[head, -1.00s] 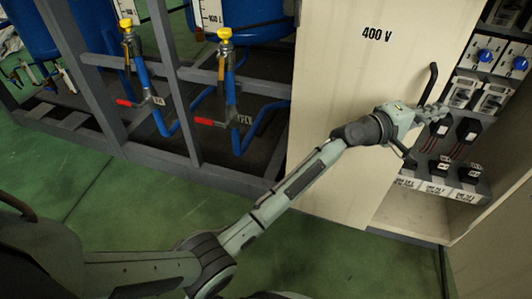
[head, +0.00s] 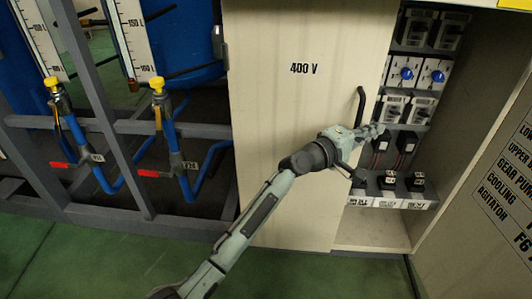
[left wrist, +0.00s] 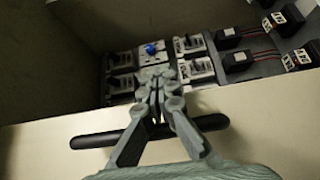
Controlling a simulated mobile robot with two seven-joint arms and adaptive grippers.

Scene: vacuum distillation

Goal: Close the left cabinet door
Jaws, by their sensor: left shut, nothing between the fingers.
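The left cabinet door (head: 285,120) is a beige panel marked "400 V" in the head view. Its black bar handle (head: 361,108) is near its right edge and also crosses the left wrist view (left wrist: 92,139). The door stands part open, with the cabinet interior showing to its right. My left gripper (head: 380,130) is shut and empty. It lies over the door's right edge by the lower end of the handle, its fingertips pointing toward the interior. In the left wrist view its fingers (left wrist: 158,98) pass in front of the handle; contact cannot be told. My right gripper is out of view.
Breakers, blue-knobbed switches (head: 407,74) and black plug blocks (head: 387,182) fill the cabinet. A beige panel with printed labels (head: 485,190) stands at the right. Grey framing, blue pipes and red-handled valves (head: 62,165) are at the left. Green floor (head: 85,255) shows below.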

